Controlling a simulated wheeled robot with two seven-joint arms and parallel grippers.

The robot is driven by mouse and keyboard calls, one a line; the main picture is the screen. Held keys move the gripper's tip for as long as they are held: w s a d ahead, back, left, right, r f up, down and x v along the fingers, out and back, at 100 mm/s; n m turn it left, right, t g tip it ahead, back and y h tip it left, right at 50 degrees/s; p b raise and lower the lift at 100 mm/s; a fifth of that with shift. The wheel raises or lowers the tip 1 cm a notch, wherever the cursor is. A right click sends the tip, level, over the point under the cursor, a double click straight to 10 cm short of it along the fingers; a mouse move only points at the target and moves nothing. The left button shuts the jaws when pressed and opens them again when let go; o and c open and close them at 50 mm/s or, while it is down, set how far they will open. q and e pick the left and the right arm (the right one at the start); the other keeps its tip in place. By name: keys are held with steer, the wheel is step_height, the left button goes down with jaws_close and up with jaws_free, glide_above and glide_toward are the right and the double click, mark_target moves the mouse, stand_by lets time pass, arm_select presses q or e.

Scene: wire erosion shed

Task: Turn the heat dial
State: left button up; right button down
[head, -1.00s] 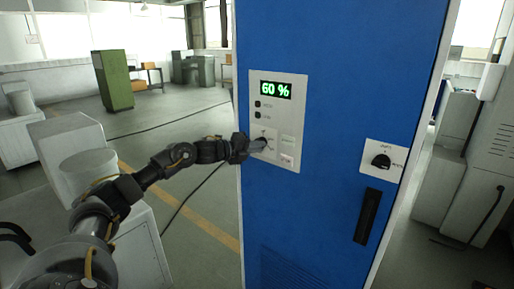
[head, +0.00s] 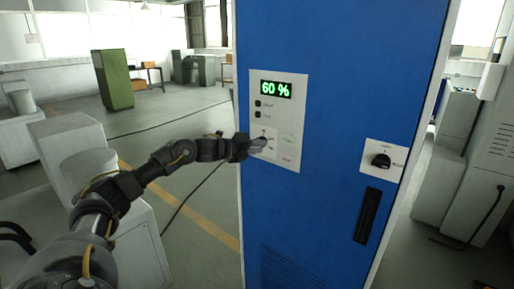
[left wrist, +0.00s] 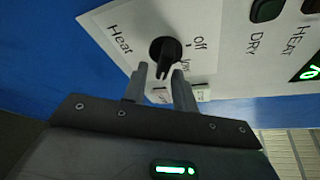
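The heat dial (left wrist: 165,48) is a black knob with a pointer grip on a white plate, with the words "Heat" and "off" beside it in the left wrist view. My left gripper (left wrist: 160,72) is at the dial, its two grey fingers apart with a gap between them. The fingertips lie at the near end of the grip; I cannot tell whether they touch it. In the head view my left gripper (head: 257,146) is at the lower left of the white control panel (head: 292,108) and hides the dial. My right gripper is not in view.
The panel's green display (head: 275,89) reads 60 %, with two dark buttons below it. The blue cabinet (head: 335,60) also carries a second black knob (head: 381,161) and a dark vertical handle (head: 368,215). A grey machine (head: 85,170) stands at left beneath my arm.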

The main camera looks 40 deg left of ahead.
arm_select(q)
steer(key=shift+o, duration=0.3)
steer(key=b+v, duration=0.6)
steer(key=v, duration=0.5)
steer(key=shift+w, duration=0.1)
stand_by(0.3)
